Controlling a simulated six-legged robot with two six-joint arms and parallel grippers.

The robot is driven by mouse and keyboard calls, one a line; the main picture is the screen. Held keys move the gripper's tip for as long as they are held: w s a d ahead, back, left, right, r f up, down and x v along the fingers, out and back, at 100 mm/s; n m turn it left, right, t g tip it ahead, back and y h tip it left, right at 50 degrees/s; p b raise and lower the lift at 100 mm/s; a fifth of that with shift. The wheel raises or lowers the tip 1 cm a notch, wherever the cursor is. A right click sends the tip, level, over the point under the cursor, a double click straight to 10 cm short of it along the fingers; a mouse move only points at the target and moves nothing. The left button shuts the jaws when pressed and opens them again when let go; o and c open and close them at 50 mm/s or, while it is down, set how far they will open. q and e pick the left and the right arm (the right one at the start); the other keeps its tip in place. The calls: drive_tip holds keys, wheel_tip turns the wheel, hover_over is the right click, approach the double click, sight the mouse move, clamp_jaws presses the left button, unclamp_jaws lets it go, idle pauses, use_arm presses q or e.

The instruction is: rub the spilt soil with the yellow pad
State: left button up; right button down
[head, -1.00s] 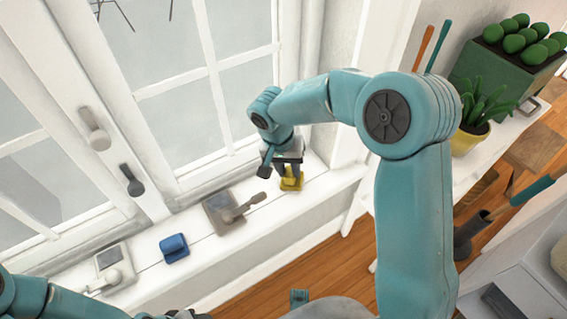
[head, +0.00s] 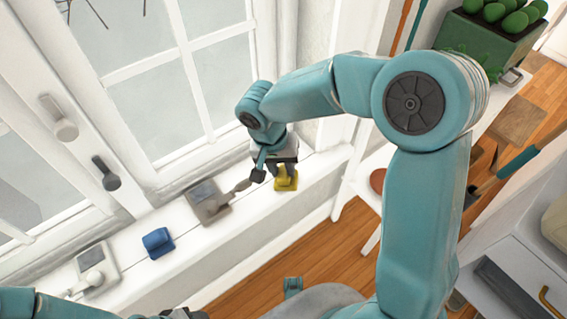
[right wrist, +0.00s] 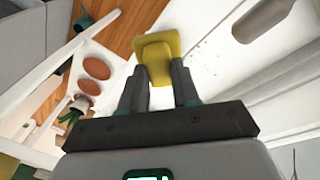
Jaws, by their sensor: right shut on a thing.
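The yellow pad (head: 286,179) is at the right end of the white windowsill. My right gripper (head: 284,166) is shut on it from above. In the right wrist view the pad (right wrist: 156,45) sits between the two dark fingertips, over or on the white sill; I cannot tell if it touches. A few tiny specks (right wrist: 204,41) beside the pad may be the spilt soil, but they are too small to be sure. No soil is clear in the head view. Only part of my left arm shows at the bottom left, and its fingertips are not clear.
On the sill (head: 128,235), left of the pad, lie a grey-brown plate with a handled tool (head: 211,202), a blue block (head: 158,242) and a pale plate with a handle (head: 95,265). Window handles stick out above. A white shelf with reddish discs (right wrist: 97,67) stands to the right.

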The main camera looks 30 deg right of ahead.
drive_tip(key=shift+a+f, duration=0.1)
drive_tip(key=shift+a, duration=0.45)
drive_tip(key=shift+w+a+p, duration=0.2)
drive_tip(key=shift+w+p, duration=0.6)
drive_tip(key=shift+w, duration=1.45)
drive_tip(key=shift+w+p, duration=0.3)
drive_tip(key=shift+w, duration=0.75)
drive_tip(key=shift+w+a+r+p, duration=0.15)
drive_tip(key=shift+w+p, duration=0.25)
drive_tip(key=shift+w, duration=0.25)
drive_tip(key=shift+w+r+p, duration=0.1)
drive_tip(key=shift+w+p, duration=0.3)
drive_tip(key=shift+w, duration=0.25)
drive_tip(key=shift+w+r, duration=0.1)
drive_tip(key=shift+w, duration=0.25)
drive_tip(key=shift+w+r+p, duration=0.1)
drive_tip(key=shift+r+p, duration=2.1)
drive_tip(key=shift+r, duration=0.65)
